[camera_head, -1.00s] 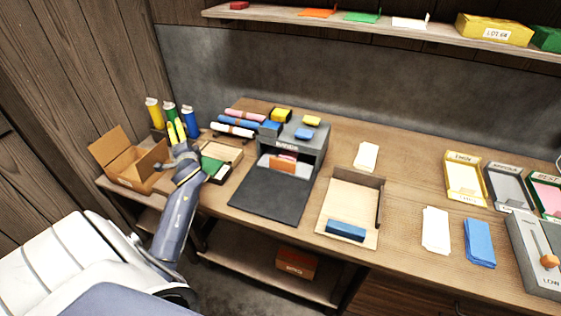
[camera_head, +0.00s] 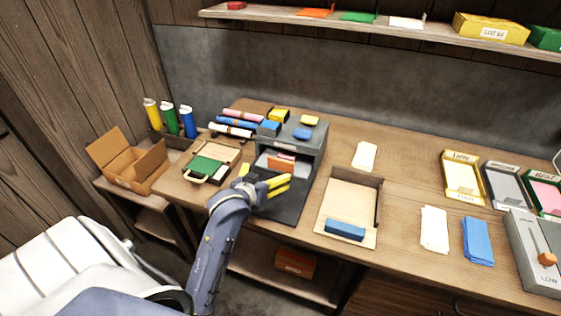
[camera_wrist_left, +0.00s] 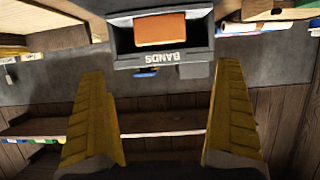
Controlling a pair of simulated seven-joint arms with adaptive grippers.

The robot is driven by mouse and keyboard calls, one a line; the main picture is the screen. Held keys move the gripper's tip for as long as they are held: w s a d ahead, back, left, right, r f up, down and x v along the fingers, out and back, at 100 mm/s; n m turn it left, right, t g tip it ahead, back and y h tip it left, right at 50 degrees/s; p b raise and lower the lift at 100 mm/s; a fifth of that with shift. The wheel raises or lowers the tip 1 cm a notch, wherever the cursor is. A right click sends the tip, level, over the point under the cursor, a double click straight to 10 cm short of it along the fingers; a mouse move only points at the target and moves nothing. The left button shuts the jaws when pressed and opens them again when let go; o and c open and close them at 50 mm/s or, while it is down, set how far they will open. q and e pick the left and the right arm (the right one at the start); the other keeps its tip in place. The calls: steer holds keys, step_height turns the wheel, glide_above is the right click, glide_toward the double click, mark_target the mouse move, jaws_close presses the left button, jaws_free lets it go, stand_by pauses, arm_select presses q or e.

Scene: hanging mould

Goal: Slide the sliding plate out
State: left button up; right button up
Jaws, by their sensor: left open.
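A dark grey flat plate (camera_head: 292,207), which I take to be the sliding plate, lies in front of a grey box (camera_head: 308,142) on the bench. My left arm hides part of the plate. An orange block (camera_head: 281,166) sits in the box's opening. My left gripper (camera_head: 280,186) is open and empty, its yellow fingers over the plate and in front of the opening. I cannot tell whether they touch the plate. In the left wrist view the open fingers (camera_wrist_left: 161,72) point toward the upside-down box (camera_wrist_left: 163,58), with the orange block (camera_wrist_left: 160,29) inside. My right gripper is out of view.
A wooden tray (camera_head: 372,195) with a blue block (camera_head: 345,230) stands to the right of the plate. A case with a green inside (camera_head: 207,168) and a cardboard box (camera_head: 128,165) stand to the left. Blue and yellow blocks lie on top of the grey box.

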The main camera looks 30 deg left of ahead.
mark_target(280, 161)
arm_select(q)
steer(key=x, duration=1.5)
